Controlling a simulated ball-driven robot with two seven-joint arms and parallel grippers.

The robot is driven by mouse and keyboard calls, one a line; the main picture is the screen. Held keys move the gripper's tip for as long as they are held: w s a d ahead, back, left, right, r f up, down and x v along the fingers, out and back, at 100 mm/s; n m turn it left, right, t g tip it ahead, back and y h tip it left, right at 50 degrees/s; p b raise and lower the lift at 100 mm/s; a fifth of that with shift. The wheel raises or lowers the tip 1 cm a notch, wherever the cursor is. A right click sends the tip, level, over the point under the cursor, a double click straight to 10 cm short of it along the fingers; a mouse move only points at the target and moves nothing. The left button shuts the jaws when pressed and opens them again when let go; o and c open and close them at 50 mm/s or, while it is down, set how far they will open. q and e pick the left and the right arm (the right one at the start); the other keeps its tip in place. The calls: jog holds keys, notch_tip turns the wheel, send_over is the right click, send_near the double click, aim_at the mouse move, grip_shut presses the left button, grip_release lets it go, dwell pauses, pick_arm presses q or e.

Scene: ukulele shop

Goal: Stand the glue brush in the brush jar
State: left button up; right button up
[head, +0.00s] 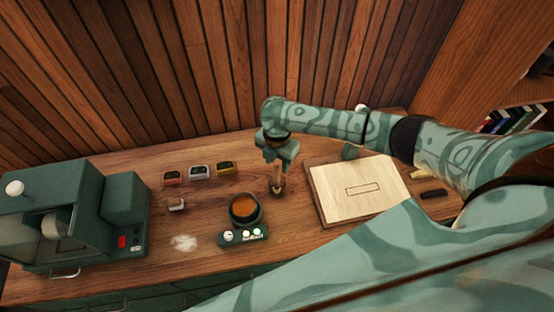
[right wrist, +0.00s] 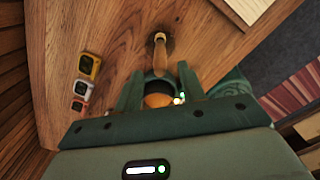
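The glue brush (head: 277,180) is upright below my right gripper (head: 277,156), its tan handle up and its darker end at the bench top. In the right wrist view the handle (right wrist: 159,56) shows between the fingertips of the right gripper (right wrist: 160,72), with a gap on both sides. The right gripper is open around the handle's upper end. Whether the brush touches the bench is hard to tell. A dark green object (head: 350,152), perhaps the brush jar, is partly hidden behind my right arm. My left gripper is not in view.
A pot of amber glue (head: 244,209) on a green heater stands just left of the brush. A pale board (head: 360,188) lies to the right. Several small coloured items (head: 198,172) sit behind left. A green machine (head: 75,222) fills the left end.

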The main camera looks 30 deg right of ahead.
notch_tip(320, 180, up, 16)
jog(key=p, duration=0.2)
jog(key=shift+r+p, duration=0.15)
jog(key=shift+p, duration=0.15)
dwell(1.0)
